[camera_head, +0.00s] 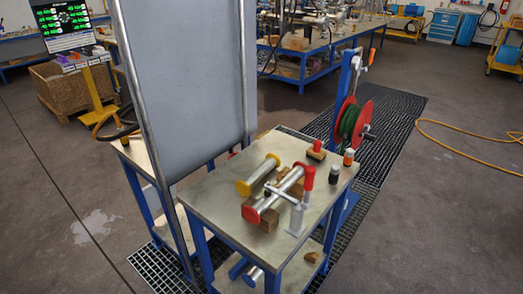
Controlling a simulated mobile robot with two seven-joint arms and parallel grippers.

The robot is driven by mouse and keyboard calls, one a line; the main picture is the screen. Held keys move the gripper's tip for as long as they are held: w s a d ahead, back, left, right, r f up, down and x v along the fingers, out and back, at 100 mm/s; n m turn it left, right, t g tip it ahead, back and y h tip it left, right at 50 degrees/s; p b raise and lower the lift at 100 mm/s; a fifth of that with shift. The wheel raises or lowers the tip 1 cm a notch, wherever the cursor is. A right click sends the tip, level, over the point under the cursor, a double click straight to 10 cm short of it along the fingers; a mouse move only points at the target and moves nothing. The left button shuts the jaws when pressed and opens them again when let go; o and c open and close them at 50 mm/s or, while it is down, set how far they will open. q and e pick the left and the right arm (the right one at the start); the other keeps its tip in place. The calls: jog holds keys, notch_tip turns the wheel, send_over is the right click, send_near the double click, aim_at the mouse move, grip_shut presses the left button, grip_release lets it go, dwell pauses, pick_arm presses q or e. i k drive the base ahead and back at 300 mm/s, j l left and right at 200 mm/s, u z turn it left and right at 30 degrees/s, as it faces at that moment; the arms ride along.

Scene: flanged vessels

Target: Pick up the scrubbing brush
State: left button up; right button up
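A small object with a red upper part and brownish underside (317,150) lies at the back right of the metal-topped table (215,205). It may be the scrubbing brush, but it is too small to tell for sure. A small brown block-like item (312,257) lies on the table's lower shelf; I cannot tell what it is. Neither of my grippers is in view.
A yellow-flanged vessel (260,173) and a red-flanged vessel (274,195) lie on wooden supports. A grey clamp-like fixture (296,208) with a red handle and small bottles (348,157) stand nearby. A tall grey panel (190,85) borders the left. A hose reel (352,122) stands behind.

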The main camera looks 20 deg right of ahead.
aim_at(315, 153)
jog(key=u, duration=1.55)
jog(key=k+l+u, duration=0.2)
jog(key=l, duration=0.2)
jog(key=k+l+u, duration=0.25)
jog(key=l, duration=0.15)
jog(key=k+l, duration=0.35)
jog(key=l, duration=0.15)
jog(key=k+l, duration=0.35)
jog(key=l, duration=0.2)
jog(key=k+l, duration=0.35)
jog(key=l, duration=0.15)
